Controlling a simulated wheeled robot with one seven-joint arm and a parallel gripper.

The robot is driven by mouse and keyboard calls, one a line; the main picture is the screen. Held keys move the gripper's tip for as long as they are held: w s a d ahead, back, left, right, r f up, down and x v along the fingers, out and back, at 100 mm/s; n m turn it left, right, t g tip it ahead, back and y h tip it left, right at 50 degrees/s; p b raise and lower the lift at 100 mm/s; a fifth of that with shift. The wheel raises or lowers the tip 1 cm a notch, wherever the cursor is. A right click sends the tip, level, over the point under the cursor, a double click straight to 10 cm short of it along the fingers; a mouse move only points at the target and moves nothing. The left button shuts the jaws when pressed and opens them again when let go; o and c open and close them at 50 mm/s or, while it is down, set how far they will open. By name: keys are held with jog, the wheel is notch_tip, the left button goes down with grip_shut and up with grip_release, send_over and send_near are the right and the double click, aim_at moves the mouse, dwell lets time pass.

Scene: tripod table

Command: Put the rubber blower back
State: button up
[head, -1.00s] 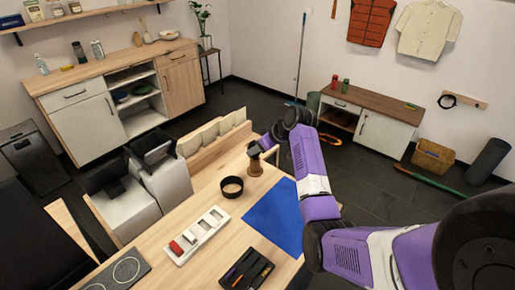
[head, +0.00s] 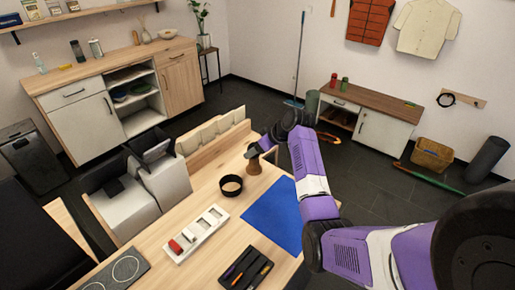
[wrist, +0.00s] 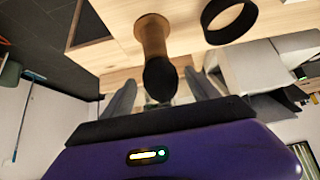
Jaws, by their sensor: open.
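A brown upright piece with a flared foot (head: 254,168) stands on the light wooden table. In the wrist view it carries a dark rounded end (wrist: 160,78) towards me; this may be the rubber blower, but I cannot tell for sure. My gripper (head: 257,152) is at its upper end. In the wrist view my gripper (wrist: 160,85) is open, one finger on each side of the dark end. I cannot tell whether they touch it. A pale compartment tray (head: 197,238) holds a small red item (head: 175,246) at its near-left end.
A black ring (head: 231,186) stands beside the brown piece. A blue mat (head: 275,213) lies right of it, with a black tray (head: 246,270) of slim tools in front. A low wooden rack (head: 213,138) of pale panels lines the table's back edge.

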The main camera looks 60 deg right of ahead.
jog(key=shift+s+r, duration=0.1)
jog(key=shift+r, duration=0.4)
jog(key=b+v, duration=0.1)
jog(key=v, duration=1)
jog(key=shift+s+r, duration=0.2)
jog(key=w+d+r+m+t+h, duration=0.1)
jog(key=d+r+m+t+h, duration=0.1)
jog(key=d+r+m+h, duration=0.25)
jog(key=s+a+f+n+t+h+b, duration=0.1)
jog(key=s+a+f+t, duration=0.15)
jog(key=a, duration=1.15)
jog(key=s+a+f+n+t+h, duration=0.15)
jog(key=a+t, duration=0.25)
jog(key=a, duration=1.1)
jog(key=s+a+f+n+y, duration=0.2)
jog(key=s+a+y, duration=0.2)
jog(key=s+a, duration=0.5)
jog(key=s+a+f+n+g+y+b, duration=0.1)
jog(key=s+a+f+n+y, duration=0.1)
jog(key=s+a+y, duration=0.3)
jog(key=s+a, duration=0.4)
jog(key=a, duration=0.2)
jog(key=shift+s+a+f+n, duration=0.2)
jog(key=shift+s+a+n, duration=0.05)
jog(key=shift+a+n, duration=0.1)
